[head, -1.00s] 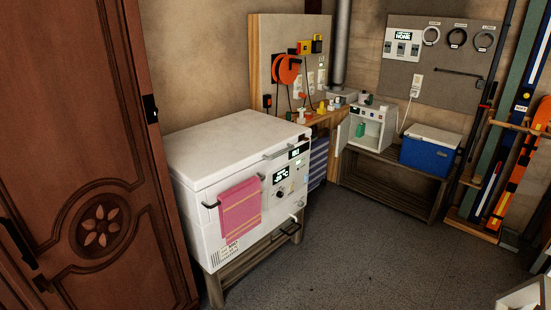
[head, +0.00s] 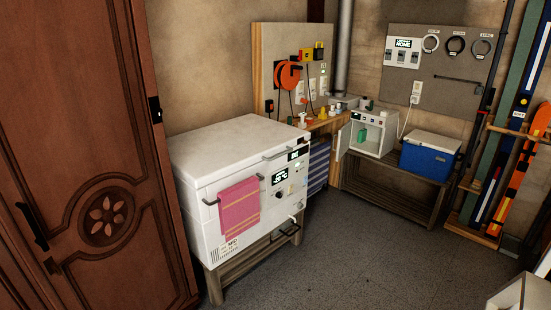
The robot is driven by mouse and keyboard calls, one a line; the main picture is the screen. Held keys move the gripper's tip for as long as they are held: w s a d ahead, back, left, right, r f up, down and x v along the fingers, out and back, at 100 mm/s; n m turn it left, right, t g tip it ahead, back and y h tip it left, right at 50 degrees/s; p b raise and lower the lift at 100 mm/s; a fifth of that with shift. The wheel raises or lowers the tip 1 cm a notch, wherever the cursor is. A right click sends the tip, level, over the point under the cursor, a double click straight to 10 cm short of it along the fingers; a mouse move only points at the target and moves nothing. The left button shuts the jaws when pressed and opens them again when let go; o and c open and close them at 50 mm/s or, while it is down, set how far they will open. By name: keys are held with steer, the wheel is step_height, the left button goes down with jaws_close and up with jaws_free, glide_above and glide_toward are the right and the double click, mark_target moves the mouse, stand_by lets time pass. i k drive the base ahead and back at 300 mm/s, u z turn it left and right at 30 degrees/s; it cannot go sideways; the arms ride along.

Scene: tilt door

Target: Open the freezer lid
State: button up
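The white chest freezer (head: 215,210) stands on a wooden stand at the left centre of the head view. Its lid (head: 235,145) is closed and lies flat on the body. A dark bar handle (head: 284,152) is on the lid's front edge, towards the right. A pink towel (head: 240,208) hangs on a rail at the front, beside a small display (head: 280,174) and a knob. My gripper is not in view.
A brown carved wooden door (head: 90,150) fills the left side. A small open white cabinet (head: 370,132) and a blue cooler (head: 430,154) stand on a bench at the back. Skis (head: 525,165) lean at the right. The grey floor (head: 375,255) in front is clear.

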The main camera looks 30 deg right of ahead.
mark_target(202, 157)
steer(key=z, duration=0.1)
steer(key=i, duration=0.95)
steer(key=u, duration=0.05)
